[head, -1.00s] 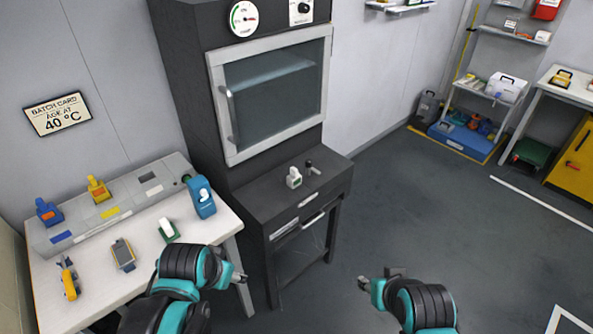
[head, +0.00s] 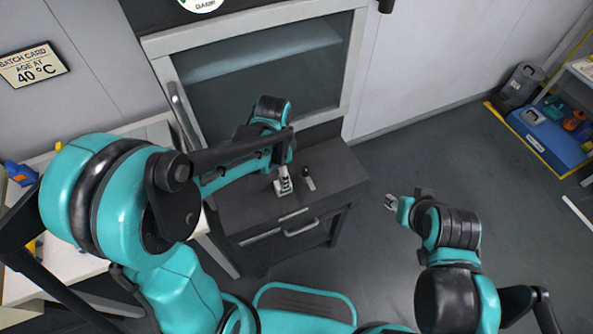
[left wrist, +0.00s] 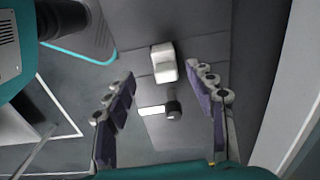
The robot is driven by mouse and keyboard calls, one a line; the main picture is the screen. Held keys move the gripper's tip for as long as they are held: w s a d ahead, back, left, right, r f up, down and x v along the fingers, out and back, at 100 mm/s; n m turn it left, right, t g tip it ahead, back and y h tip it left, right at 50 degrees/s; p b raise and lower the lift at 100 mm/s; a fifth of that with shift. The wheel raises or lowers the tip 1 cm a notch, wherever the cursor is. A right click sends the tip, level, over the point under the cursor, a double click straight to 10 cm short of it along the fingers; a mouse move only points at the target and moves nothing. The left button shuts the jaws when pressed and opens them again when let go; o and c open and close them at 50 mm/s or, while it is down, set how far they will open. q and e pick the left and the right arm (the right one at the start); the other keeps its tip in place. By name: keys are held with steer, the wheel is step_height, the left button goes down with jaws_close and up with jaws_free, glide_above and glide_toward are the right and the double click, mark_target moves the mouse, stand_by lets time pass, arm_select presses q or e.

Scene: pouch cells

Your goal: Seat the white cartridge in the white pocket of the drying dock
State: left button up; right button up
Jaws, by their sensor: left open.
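The white cartridge (head: 284,189) stands on the dark ledge in front of the glass-fronted cabinet, its upper part partly covered by my left gripper (head: 284,173). In the left wrist view the cartridge (left wrist: 163,62) shows between and just beyond the spread fingertips of my left gripper (left wrist: 163,76). The left gripper is open and holds nothing; I cannot tell whether a finger touches the cartridge. My right gripper (head: 391,202) hangs over the floor, away from everything; its jaw state is unclear. The drying dock on the left table is mostly hidden behind my left arm, and its white pocket is not visible.
A black-knobbed lever (head: 308,180) stands on the ledge just right of the cartridge. The cabinet's glass door (head: 262,80) rises behind it. The white table (head: 70,262) is at left, with a blue cartridge (head: 19,172) at its edge.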

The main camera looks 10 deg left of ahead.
mark_target(277, 184)
arm_select(q)
steer(key=shift+w+d+f, duration=0.1)
steer(key=shift+w+f, duration=0.15)
steer(key=shift+f, duration=0.05)
step_height(277, 184, down, 2)
steer(key=shift+s+f+b, duration=0.15)
steer(key=shift+f+b, duration=0.1)
steer(key=shift+b, duration=0.5)
steer(key=f+b, duration=0.1)
steer(key=f, duration=0.1)
steer(key=w+f+b, duration=0.1)
steer(key=f, duration=0.2)
steer(key=shift+d+b, duration=0.15)
steer(key=shift+b, duration=0.15)
steer(key=shift+r, duration=0.15)
jaws_close()
